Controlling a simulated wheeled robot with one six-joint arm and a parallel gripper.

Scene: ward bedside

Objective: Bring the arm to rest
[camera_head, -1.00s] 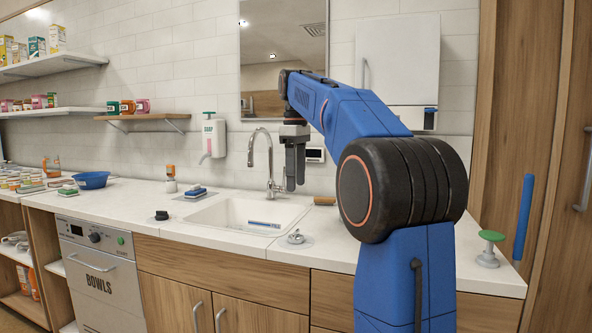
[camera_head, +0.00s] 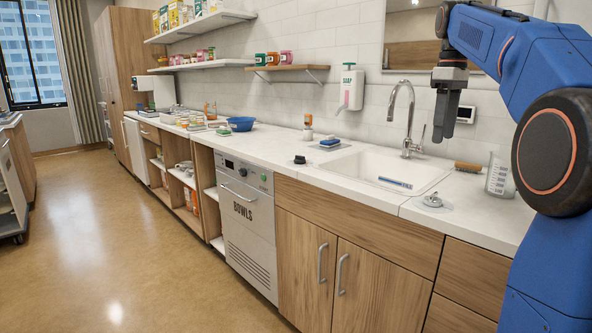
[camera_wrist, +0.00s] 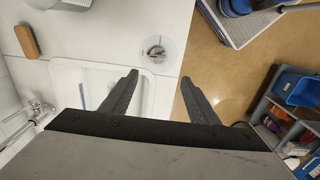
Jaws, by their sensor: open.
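My gripper (camera_head: 448,122) hangs fingers down above the counter, in front of the wall to the right of the tap. In the wrist view my gripper (camera_wrist: 160,92) shows two dark fingers spread apart, with nothing between them. Below them lie the counter's front edge, part of the sink and the floor. My blue arm is raised and bent at the right of the head view. It touches nothing that I can see.
The sink (camera_head: 420,181) and tap (camera_head: 404,120) are beside my gripper. A brown brush (camera_head: 468,167), a clear measuring jug (camera_head: 499,176) and a metal drain plug (camera_head: 432,200) are on the counter (camera_head: 470,213). Open floor (camera_head: 110,230) lies to the left.

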